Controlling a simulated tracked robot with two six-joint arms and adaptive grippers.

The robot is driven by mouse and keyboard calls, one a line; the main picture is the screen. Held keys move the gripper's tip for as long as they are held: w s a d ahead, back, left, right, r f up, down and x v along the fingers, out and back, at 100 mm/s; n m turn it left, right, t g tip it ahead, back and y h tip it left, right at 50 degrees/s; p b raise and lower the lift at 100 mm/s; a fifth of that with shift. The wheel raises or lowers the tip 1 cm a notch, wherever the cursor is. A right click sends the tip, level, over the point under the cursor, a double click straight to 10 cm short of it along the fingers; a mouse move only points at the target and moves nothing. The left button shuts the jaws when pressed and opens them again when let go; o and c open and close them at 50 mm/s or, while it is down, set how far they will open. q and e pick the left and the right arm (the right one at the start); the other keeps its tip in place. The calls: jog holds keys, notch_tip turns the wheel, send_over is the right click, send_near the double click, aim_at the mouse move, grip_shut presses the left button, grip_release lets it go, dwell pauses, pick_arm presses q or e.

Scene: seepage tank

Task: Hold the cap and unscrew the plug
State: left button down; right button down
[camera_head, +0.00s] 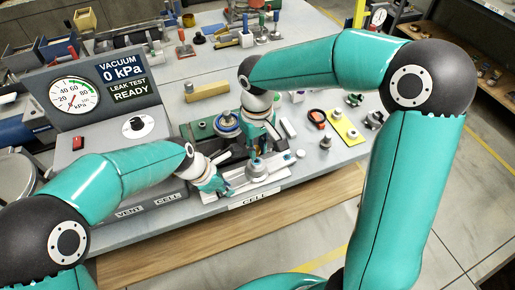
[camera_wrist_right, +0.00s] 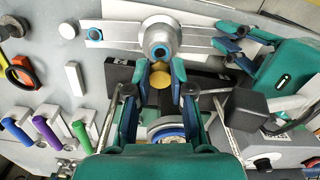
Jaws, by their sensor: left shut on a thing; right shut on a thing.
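The grey round cap (camera_wrist_right: 158,34) sits on a pale metal strip in the right wrist view, with a blue ring at its centre. It also shows in the head view (camera_head: 257,169). My left gripper (camera_wrist_right: 226,38) comes from the right there, its blue fingertips shut at the strip-like arm beside the cap. In the head view my left gripper (camera_head: 224,189) is just left of the cap. My right gripper (camera_wrist_right: 165,72) is shut on a brass-coloured piece, likely the plug (camera_wrist_right: 160,75), close beside the cap. In the head view my right gripper (camera_head: 257,148) is above the cap, its fingertips partly hidden.
A gauge console (camera_head: 72,95) reading 0 kPa stands at the left. A blue-rimmed round part (camera_head: 228,122) lies behind the grippers. A yellow plate (camera_head: 343,127) and small parts lie to the right. Coloured-handled tools (camera_wrist_right: 48,132) lie left in the wrist view.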

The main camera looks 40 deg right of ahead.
pick_arm(q)
jog(key=c, duration=1.1)
grip_release()
jog(key=shift+r, duration=0.1)
